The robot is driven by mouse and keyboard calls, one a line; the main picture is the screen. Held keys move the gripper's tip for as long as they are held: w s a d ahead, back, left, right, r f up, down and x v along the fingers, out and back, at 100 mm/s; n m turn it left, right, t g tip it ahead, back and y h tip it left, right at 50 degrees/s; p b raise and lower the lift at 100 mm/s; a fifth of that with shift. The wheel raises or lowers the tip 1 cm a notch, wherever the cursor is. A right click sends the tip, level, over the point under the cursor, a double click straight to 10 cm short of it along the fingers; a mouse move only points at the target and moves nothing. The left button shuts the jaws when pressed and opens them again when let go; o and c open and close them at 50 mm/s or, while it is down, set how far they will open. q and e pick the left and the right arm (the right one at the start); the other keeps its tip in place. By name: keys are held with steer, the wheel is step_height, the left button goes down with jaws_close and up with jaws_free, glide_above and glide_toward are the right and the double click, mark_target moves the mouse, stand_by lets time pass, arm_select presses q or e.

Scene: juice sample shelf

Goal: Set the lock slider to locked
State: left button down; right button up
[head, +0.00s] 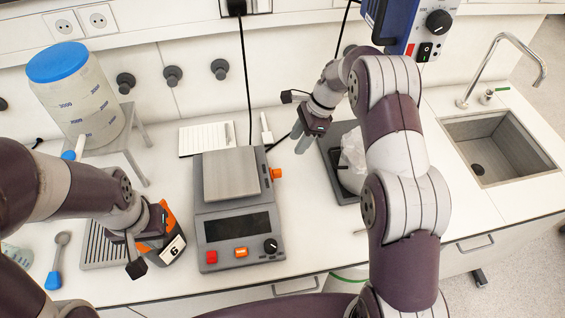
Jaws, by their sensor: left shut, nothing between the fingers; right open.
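A grey scale-like device (238,222) stands mid-counter with a flat metal plate on top. It has a dark display, a red button (211,257), an orange button (241,252) and a black knob (271,246) on its front. An orange part (276,173) sticks out of its right side; I cannot tell whether this is the lock slider or how it is set. My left gripper (158,222) is shut and empty, left of the device by an orange-and-black unit marked 6 (172,250); its tips are hard to make out. My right gripper (301,138) is open and empty, above and right of the device.
A blue-lidded container (80,95) stands on a grey stand at back left. A ridged tray (103,248) and a blue-handled spoon (57,262) lie at left. A dark tray (330,160) lies under my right arm. A sink (495,150) is at right.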

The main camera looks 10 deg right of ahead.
step_height(320, 180, down, 2)
steer(key=s+a+f+b, duration=0.1)
steer(key=b, duration=0.2)
steer(key=p, duration=0.2)
glide_above(282, 179)
steer(key=f, duration=0.7)
steer(key=shift+d+f, duration=0.15)
steer(key=shift+d, duration=0.05)
steer(key=shift+s+a+f, duration=0.2)
steer(key=shift+f, duration=0.25)
arm_select(q)
steer(key=shift+s+f, duration=0.3)
steer(key=shift+f, duration=0.05)
arm_select(e)
steer(key=shift+w+f, duration=0.1)
steer(key=shift+f, duration=0.05)
